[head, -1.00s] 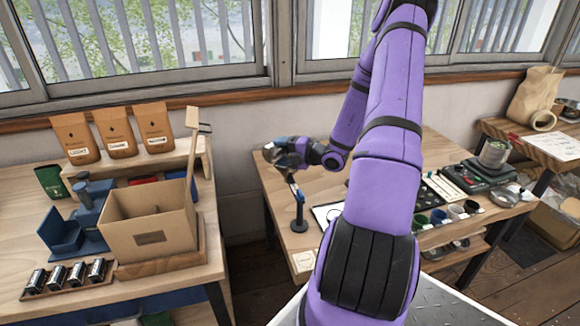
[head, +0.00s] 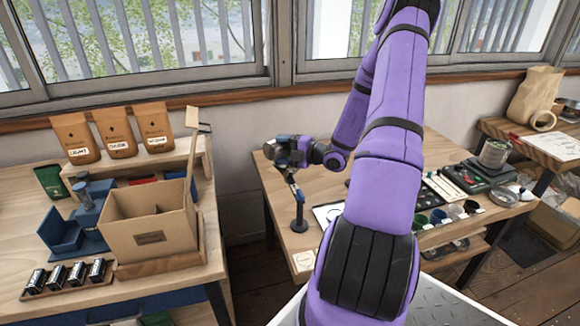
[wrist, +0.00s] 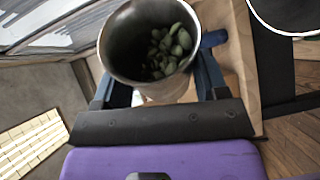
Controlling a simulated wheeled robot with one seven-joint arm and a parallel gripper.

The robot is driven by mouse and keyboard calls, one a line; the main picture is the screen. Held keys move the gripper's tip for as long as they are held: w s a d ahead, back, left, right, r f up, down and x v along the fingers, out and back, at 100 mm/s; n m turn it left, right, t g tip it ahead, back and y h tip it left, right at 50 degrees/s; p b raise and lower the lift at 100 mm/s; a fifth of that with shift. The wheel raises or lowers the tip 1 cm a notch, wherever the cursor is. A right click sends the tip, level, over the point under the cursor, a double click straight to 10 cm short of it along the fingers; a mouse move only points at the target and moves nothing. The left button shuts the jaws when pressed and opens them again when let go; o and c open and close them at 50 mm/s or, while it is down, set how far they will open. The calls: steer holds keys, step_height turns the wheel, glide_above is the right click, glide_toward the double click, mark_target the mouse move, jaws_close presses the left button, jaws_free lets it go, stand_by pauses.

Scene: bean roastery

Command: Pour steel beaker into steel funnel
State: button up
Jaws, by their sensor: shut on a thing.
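The steel beaker (wrist: 150,45) is held between my gripper's blue fingers in the wrist view. Its open mouth faces the camera and shows green beans inside. In the head view my gripper (head: 292,150) is above the left end of the middle table, with the beaker (head: 277,148) small at its end. A dark round opening with a bright rim (wrist: 290,12) is cut off at the top right of the wrist view, apart from the beaker; it may be the steel funnel. I cannot clearly make out the funnel in the head view.
A cardboard box (head: 150,235) and several brown bags (head: 115,135) are on the left table. Dark cups (head: 438,216) and a scale with a canister (head: 494,153) are at the right.

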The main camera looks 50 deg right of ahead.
steer(key=shift+d+r+m+t+y, duration=0.15)
steer(key=shift+d+r+m+t, duration=0.2)
steer(key=shift+m, duration=0.6)
steer(key=shift+d+r+m+t+y, duration=0.2)
steer(key=shift+d+m+t, duration=0.25)
steer(key=shift+m, duration=0.5)
stand_by(3.6)
steer(key=shift+a+f+n+g, duration=0.2)
steer(key=shift+a+n+g, duration=0.35)
steer(key=shift+n, duration=0.65)
steer(key=shift+a+f+n+g, duration=0.35)
steer(key=shift+a+f+n, duration=0.1)
steer(key=shift+n, duration=0.55)
